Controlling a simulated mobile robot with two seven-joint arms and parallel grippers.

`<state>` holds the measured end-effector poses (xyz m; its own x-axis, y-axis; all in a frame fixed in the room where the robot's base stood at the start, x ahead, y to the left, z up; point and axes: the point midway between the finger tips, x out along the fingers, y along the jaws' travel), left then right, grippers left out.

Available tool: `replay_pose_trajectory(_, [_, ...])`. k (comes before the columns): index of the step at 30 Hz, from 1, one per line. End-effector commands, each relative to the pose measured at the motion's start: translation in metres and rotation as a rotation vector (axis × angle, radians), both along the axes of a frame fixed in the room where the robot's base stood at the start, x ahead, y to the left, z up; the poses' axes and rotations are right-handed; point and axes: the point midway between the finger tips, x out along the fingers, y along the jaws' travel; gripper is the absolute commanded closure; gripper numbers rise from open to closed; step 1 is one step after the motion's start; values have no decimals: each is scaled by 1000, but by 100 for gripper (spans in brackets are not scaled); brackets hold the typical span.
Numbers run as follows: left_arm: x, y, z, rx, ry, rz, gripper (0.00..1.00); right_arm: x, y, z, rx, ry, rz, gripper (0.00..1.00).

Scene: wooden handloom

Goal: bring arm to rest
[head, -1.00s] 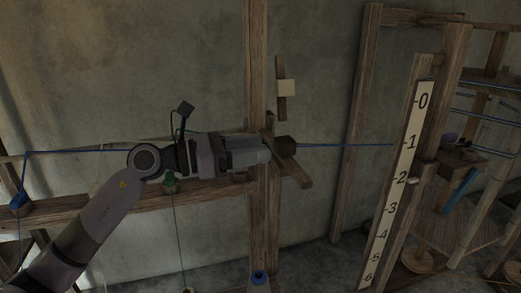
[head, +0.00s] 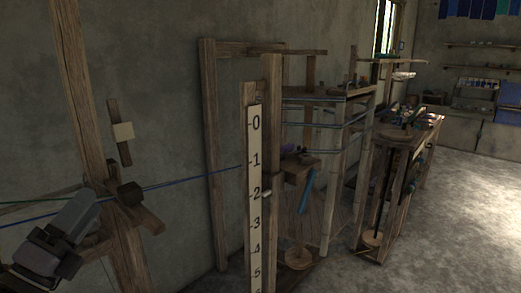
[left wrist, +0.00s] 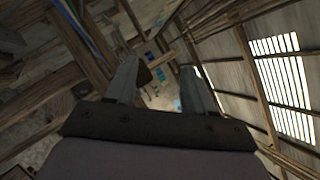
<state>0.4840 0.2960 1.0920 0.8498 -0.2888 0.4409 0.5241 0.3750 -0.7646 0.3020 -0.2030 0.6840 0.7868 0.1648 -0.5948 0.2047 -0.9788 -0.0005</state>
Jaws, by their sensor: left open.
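My left gripper (head: 88,222) is at the lower left of the head view, beside the wooden post (head: 92,150) and near the wooden crosspiece with a dark block (head: 130,194). In the left wrist view its two fingers (left wrist: 158,90) stand apart with nothing held between them. In the head view I cannot tell whether the gripper touches the post or the crosspiece. My right gripper is not in view.
A blue cord (head: 190,180) runs from the post towards the numbered scale board (head: 254,190). Wooden frames (head: 207,150) and a loaded work stand (head: 400,140) are to the right. The floor (head: 460,210) at the right is clear.

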Motion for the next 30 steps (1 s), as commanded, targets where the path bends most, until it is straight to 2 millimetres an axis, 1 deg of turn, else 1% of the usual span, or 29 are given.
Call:
replay_pose_trajectory(1, [-3,6,-11,-133,49,23,47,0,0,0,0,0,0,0])
replay_pose_trajectory(2, [-4,11,-18,-214,79,43,47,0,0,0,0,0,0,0])
replay_pose_trajectory(3, [-6,17,-28,-320,122,68,47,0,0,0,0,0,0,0])
replay_pose_trajectory(5, [-10,25,-47,-477,194,111,47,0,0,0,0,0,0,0])
replay_pose_trajectory(6, [-14,30,-62,-580,245,143,47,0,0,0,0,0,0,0])
replay_pose_trajectory(8, [-21,36,-86,-730,326,194,47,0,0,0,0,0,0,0])
replay_pose_trajectory(9, [-27,39,-104,-828,384,230,47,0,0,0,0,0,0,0])
replay_pose_trajectory(11, [-38,40,-132,-969,475,290,47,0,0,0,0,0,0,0])
replay_pose_trajectory(12, [-47,40,-151,-1060,538,332,47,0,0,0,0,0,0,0])
replay_pose_trajectory(13, [-55,39,-166,-1125,588,365,47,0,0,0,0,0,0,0])
replay_pose_trajectory(14, [-63,36,-180,-1191,639,399,47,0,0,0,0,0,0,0])
replay_pose_trajectory(15, [-75,32,-199,-1273,708,446,47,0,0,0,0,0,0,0])
replay_pose_trajectory(17, [-96,23,-226,-1386,811,520,47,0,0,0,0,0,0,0])
replay_pose_trajectory(18, [-110,16,-241,-1452,877,568,47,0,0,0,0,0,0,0])
replay_pose_trajectory(21, [-143,-2,-270,-1579,1025,675,47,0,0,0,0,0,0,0])
replay_pose_trajectory(24, [-172,-19,-290,-1669,1151,766,47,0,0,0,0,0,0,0])
replay_pose_trajectory(30, [-226,-52,-312,-1787,1368,927,47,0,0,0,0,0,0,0])
